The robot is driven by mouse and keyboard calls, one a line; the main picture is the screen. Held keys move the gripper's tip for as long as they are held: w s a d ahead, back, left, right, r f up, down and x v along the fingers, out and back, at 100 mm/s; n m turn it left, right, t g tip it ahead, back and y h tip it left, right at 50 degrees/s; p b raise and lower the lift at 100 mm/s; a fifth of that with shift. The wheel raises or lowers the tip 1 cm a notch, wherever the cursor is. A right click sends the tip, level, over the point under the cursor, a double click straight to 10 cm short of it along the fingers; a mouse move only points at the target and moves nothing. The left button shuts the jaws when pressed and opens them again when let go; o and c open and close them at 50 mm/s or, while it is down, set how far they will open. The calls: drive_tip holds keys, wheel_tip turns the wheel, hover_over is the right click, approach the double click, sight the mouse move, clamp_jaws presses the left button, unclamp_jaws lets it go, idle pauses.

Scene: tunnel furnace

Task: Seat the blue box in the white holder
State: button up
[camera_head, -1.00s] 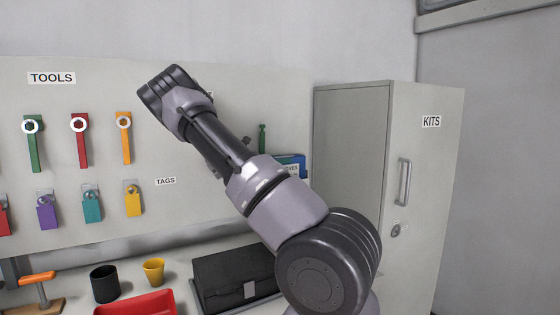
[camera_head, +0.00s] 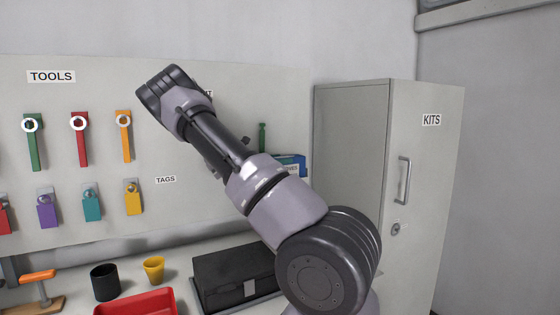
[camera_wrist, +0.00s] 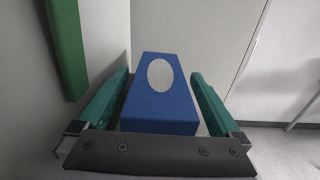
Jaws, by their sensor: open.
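The blue box (camera_wrist: 160,108), with a pale oval on its face, lies between the two green fingers of my gripper (camera_wrist: 159,75) in the wrist view. The gripper is open, with a narrow gap on each side of the box. In the head view, part of the blue box (camera_head: 297,158) shows behind my arm, at the right end of the wall panel. A pale labelled piece (camera_head: 291,169) shows just below it, mostly covered by my arm. It may be the white holder; I cannot tell how the box sits in it.
A green tool (camera_wrist: 66,45) hangs close to the left finger; it also shows in the head view (camera_head: 262,138). The grey KITS cabinet (camera_head: 352,130) stands right of the panel. A black case (camera_head: 232,275), a red tray (camera_head: 138,303) and cups stand on the bench below.

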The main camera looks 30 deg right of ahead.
drive_tip(key=a, duration=1)
drive_tip(key=shift+w+a, duration=0.25)
drive_tip(key=shift+w, duration=0.1)
